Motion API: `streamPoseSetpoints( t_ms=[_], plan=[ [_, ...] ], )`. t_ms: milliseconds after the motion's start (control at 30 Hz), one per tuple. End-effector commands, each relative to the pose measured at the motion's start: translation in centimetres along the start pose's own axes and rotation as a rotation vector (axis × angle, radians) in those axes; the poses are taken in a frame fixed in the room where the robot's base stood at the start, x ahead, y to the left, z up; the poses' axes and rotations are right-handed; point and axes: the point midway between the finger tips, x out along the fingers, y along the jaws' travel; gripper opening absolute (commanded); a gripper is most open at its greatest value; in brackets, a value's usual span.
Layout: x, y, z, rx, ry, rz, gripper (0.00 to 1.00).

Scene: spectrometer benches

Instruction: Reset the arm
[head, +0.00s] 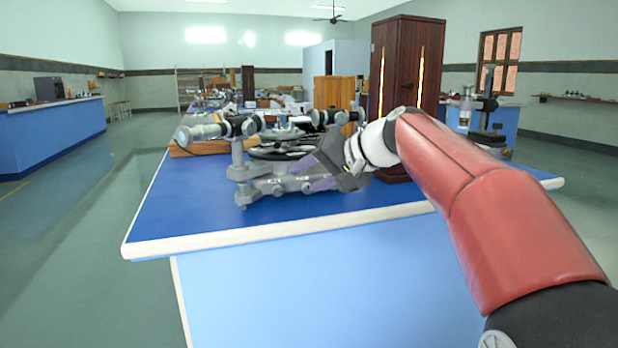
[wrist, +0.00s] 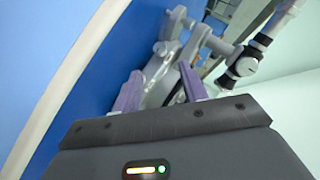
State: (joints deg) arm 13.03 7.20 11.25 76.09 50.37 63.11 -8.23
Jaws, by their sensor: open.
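My gripper (head: 318,174) is over the blue bench top (head: 160,232), just in front of and overlapping a grey spectrometer (head: 241,165) in the head view. In the wrist view my gripper (wrist: 160,92) has its two purple fingers apart, with the grey metal parts of the spectrometer (wrist: 172,55) ahead and between them. I cannot tell whether the fingers touch it. My red and white arm reaches in from the right and hides part of the bench.
A tall dark wooden cabinet (head: 408,62) stands on the bench behind my gripper. Another instrument (head: 488,108) is at the right. A blue counter (head: 50,130) lines the left wall. The bench's white front edge (head: 270,232) is close, and the left floor is clear.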

Motion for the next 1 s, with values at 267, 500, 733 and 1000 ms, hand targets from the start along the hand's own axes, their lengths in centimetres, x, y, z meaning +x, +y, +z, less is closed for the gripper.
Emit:
streamPoseSetpoints(
  t_ms=[267, 500, 733, 1000],
  plan=[
    [-2.9, 1.7, 7.5, -0.046, -0.041, 0.222, 0.43],
    [-9.4, 8.4, 20.8, -0.140, -0.098, 0.559, 0.43],
    [-13.5, 14.7, 30.2, -0.231, -0.146, 0.746, 0.43],
    [-14.5, 17.0, 33.1, -0.263, -0.164, 0.797, 0.43]
  ],
)
